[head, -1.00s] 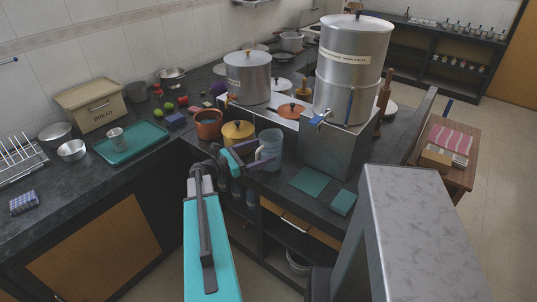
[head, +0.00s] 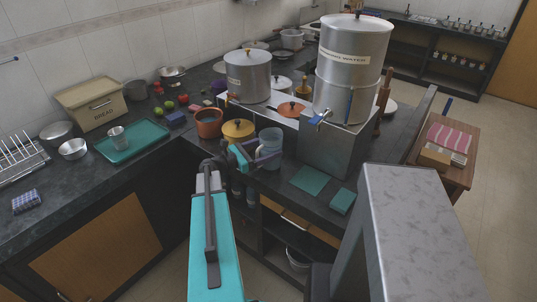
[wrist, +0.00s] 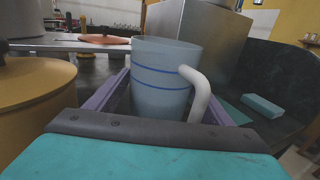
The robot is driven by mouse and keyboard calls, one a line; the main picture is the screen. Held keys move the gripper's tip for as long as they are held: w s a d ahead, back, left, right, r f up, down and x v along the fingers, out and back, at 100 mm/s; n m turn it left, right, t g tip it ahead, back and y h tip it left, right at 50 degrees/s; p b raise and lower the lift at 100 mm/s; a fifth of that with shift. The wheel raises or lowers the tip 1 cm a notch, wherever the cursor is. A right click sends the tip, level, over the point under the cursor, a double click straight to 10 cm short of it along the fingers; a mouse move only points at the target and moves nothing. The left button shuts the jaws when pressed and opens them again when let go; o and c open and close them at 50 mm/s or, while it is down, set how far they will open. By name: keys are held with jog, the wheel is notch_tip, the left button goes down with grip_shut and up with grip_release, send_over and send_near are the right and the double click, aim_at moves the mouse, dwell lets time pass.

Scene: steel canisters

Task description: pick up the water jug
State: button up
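The water jug (head: 270,141) is a pale blue-grey cup-shaped vessel standing upright on the dark counter, in front of the steel canisters. In the wrist view the jug (wrist: 160,85) has blue bands and a white handle on its right side. My gripper (head: 259,157) is at the jug, low on its body. In the wrist view its purple fingers lie on either side of the jug, the right one partly behind the handle, and they look spread. The jug's base is hidden behind my gripper, and firm contact is not visible.
A yellow-lidded pot (head: 238,131) stands close on the left. The large steel canister (head: 350,75) stands on a steel block (head: 335,150) behind right. A teal mat (head: 309,180) and teal box (head: 343,201) lie right of the jug, with bare counter between.

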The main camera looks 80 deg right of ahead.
aim_at(262, 143)
jog(key=c, duration=1.2)
jog(key=shift+r, duration=0.15)
jog(key=shift+r+b, duration=0.55)
jog(key=shift+r, duration=0.85)
jog(key=shift+a+r, duration=0.25)
jog(key=shift+a, duration=0.05)
jog(key=a+r, duration=0.1)
jog(key=a, duration=0.9)
jog(key=shift+a+r, duration=0.2)
jog(key=shift+s+a, duration=0.1)
jog(key=p, duration=0.2)
jog(key=shift+a+p, duration=0.3)
jog(key=shift+p, duration=0.05)
